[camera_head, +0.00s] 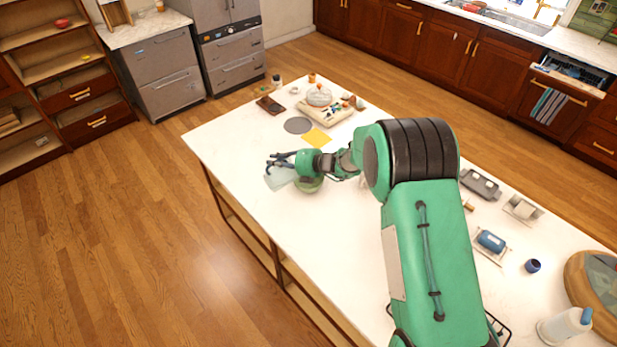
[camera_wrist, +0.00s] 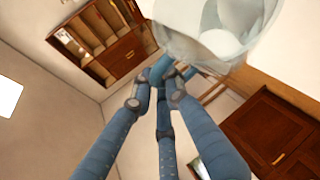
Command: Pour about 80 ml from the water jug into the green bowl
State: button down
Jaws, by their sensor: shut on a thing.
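The water jug (camera_head: 277,179) is a pale, see-through vessel at the left of my gripper (camera_head: 284,160) in the head view. My gripper is shut on it and holds it over the counter; it looks tilted. In the wrist view the clear jug (camera_wrist: 212,38) fills the top, just beyond the blue fingers of my gripper (camera_wrist: 166,76). The green bowl (camera_head: 309,185) stands on the counter just right of the jug, partly hidden by my gripper and the jug. I cannot make out a water stream or the level in the bowl.
Behind the bowl on the white counter (camera_head: 235,147) lie a yellow sheet (camera_head: 316,138), a grey round mat (camera_head: 298,125) and a board (camera_head: 331,112) with a clear dome. A blue item on a rack (camera_head: 491,241) and a dark blue cup (camera_head: 533,265) stand at right. The counter's left end is clear.

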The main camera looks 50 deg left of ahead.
jog(key=shift+w+d+f+g+y, duration=0.1)
jog(key=shift+w+g+y, duration=0.2)
jog(key=shift+w, duration=0.1)
jog(key=shift+w+d+m, duration=0.15)
jog(key=shift+w+m, duration=0.2)
jog(key=shift+m, duration=0.05)
dwell(1.0)
jog(key=shift+w+d+r+m+g+y, duration=0.15)
jog(key=shift+w+g, duration=0.05)
jog(key=shift+w, duration=0.2)
jog(key=shift+w+d+r+m+g+y, duration=0.1)
jog(key=shift+w+d+m+g+y, duration=0.1)
jog(key=shift+w, duration=0.15)
dwell(0.5)
jog(key=shift+s+a, duration=0.1)
jog(key=s, duration=0.1)
jog(key=s+a+n+t+h, duration=0.1)
jog(key=shift+s, duration=0.4)
jog(key=shift+s+a+f+n, duration=0.15)
jog(key=shift+s+n, duration=0.2)
jog(key=shift+s+a+f+t+h, duration=0.2)
jog(key=shift+s+f+t+h, duration=0.25)
jog(key=shift+f, duration=0.3)
jog(key=shift+w, duration=0.2)
jog(key=shift+s+n+t, duration=0.1)
jog(key=shift+n+t, duration=0.15)
jog(key=shift+n, duration=0.05)
